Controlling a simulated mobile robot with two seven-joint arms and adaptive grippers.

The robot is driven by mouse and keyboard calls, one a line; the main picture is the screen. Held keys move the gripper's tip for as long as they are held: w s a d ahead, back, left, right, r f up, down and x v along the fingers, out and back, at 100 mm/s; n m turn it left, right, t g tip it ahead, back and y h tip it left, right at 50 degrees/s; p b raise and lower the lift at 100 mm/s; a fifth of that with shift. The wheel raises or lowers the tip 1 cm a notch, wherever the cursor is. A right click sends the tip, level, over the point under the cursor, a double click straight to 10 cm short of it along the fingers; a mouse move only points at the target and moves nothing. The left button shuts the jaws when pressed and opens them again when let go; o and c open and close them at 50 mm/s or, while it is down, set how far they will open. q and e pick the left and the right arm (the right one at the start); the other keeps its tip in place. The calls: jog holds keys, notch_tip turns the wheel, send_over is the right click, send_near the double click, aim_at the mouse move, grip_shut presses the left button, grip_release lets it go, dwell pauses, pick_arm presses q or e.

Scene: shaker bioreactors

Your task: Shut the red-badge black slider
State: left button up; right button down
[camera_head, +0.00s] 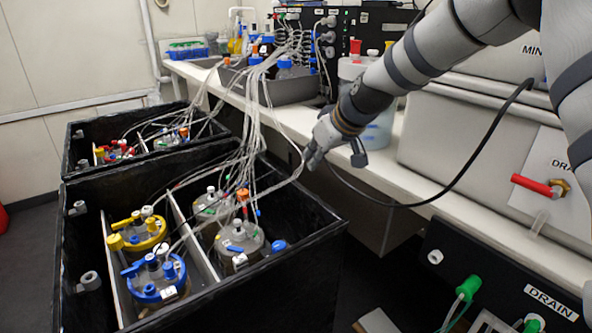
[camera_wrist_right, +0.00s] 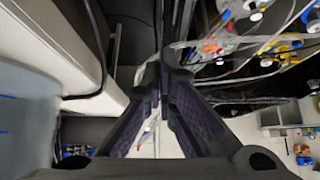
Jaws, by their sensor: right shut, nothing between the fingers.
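Two black open-topped sliders hold bioreactor vessels in the head view. The near slider (camera_head: 300,243) is pulled out, with yellow, blue and clear-topped vessels inside. The far slider (camera_head: 80,130) is also open and holds red- and blue-topped vessels. I cannot make out a red badge on either. My right gripper (camera_head: 312,160) is just beyond the right back corner of the near slider, beside the tubing. In the right wrist view its fingers (camera_wrist_right: 164,68) are closed together with nothing between them. My left gripper is not in view.
A bundle of clear tubes (camera_head: 258,125) runs from the bench down into the sliders. The white bench (camera_head: 400,178) lies behind my right arm. A black cable (camera_head: 440,198) hangs in front of it. A black drain panel (camera_head: 450,255) stands at lower right.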

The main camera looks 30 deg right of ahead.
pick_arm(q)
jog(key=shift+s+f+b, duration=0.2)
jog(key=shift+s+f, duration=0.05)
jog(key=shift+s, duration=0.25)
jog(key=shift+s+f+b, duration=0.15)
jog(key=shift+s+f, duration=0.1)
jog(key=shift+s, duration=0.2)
pick_arm(e)
notch_tip(320, 180, down, 8)
jog(key=w, duration=0.1)
jog(key=shift+r, duration=0.25)
